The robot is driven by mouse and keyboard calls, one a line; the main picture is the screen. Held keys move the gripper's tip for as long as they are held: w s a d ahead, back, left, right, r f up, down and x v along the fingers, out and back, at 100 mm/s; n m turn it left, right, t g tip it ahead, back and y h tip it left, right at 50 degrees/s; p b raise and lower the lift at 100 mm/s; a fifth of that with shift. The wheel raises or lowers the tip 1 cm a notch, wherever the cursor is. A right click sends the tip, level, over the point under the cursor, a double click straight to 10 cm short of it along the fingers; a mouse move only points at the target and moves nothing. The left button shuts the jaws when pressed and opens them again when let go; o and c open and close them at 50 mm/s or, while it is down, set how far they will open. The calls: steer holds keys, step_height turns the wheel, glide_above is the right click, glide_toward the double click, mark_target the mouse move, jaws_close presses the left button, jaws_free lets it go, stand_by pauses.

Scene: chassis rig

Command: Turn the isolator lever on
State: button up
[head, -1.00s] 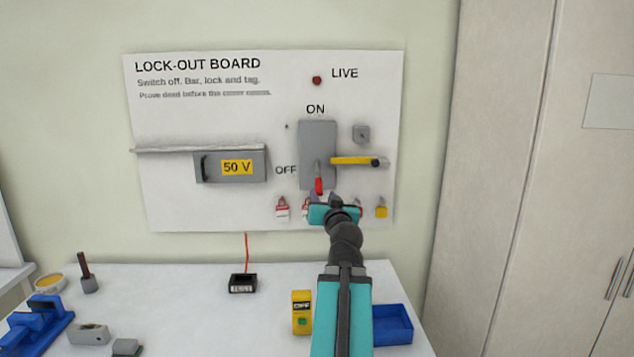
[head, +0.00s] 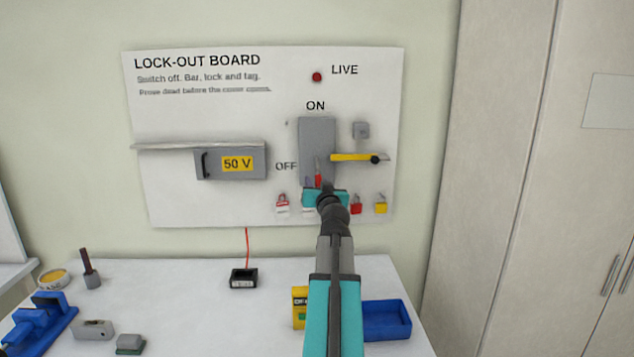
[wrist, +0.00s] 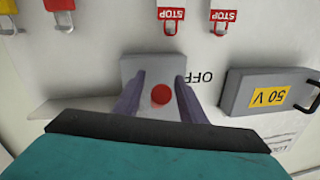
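The grey isolator box (head: 317,140) is on the lock-out board, with ON above it and OFF at its lower left. Its lever points down, and its red end (head: 318,181) shows just above my gripper. In the wrist view, the red knob (wrist: 161,95) sits between the two fingers of my gripper (wrist: 158,93). The fingers are open, with a visible gap on each side of the knob. In the head view, my wrist hides the fingertips. The LIVE lamp (head: 317,77) is dark red.
A yellow bar (head: 352,157) lies horizontally just right of the isolator box. Red padlocks (head: 356,205) and a yellow one (head: 380,205) hang below. The 50 V box (head: 230,163) is to the left. A blue tray (head: 387,320) stands on the bench (head: 200,310).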

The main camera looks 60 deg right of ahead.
steer(key=shift+w+d, duration=0.4)
jaws_close()
